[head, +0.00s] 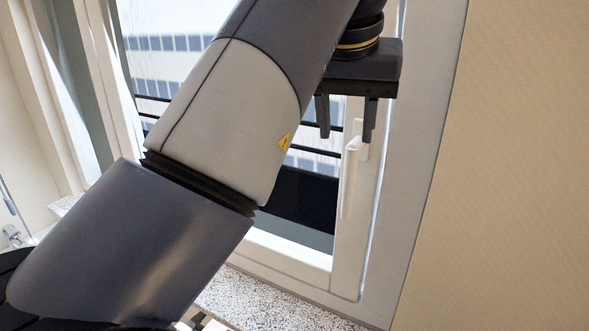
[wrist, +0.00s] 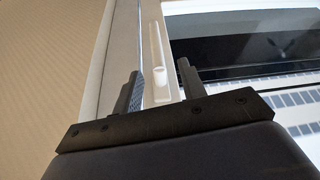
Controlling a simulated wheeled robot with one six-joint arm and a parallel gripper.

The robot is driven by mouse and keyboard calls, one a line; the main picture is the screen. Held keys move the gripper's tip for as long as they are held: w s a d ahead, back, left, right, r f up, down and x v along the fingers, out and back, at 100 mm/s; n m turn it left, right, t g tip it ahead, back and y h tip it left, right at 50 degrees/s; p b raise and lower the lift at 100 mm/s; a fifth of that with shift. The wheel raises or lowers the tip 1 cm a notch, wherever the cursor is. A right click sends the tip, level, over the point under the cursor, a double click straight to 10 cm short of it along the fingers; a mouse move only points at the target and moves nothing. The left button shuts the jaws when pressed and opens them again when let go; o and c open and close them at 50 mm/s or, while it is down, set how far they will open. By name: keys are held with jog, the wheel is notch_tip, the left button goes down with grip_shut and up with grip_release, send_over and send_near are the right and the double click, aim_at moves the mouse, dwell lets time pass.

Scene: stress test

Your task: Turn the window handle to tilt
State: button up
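The white window handle (head: 350,185) is on the right upright of the white sash (head: 346,260) and hangs straight down from its pivot. In the wrist view, the handle (wrist: 156,45) runs away from my gripper, its pivot end nearest. My gripper (head: 346,136) is open and empty, just above the handle's upper end. In the wrist view, my gripper (wrist: 160,70) has one finger on each side of the line of the handle. I cannot tell how far the fingertips are from the handle; no contact shows.
A beige wall (head: 505,150) lies close on the right. A speckled sill (head: 265,300) runs below the window. Dark railing bars and a pale building show through the glass. My arm covers much of the window in the head view.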

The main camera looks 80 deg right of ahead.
aim_at(349, 173)
jog(key=x, duration=0.5)
jog(key=b+x, duration=0.1)
jog(key=x, duration=0.4)
jog(key=shift+s+a+f, duration=0.1)
jog(key=shift+s+f, duration=0.15)
jog(key=shift+f, duration=0.05)
grip_shut()
dwell(0.4)
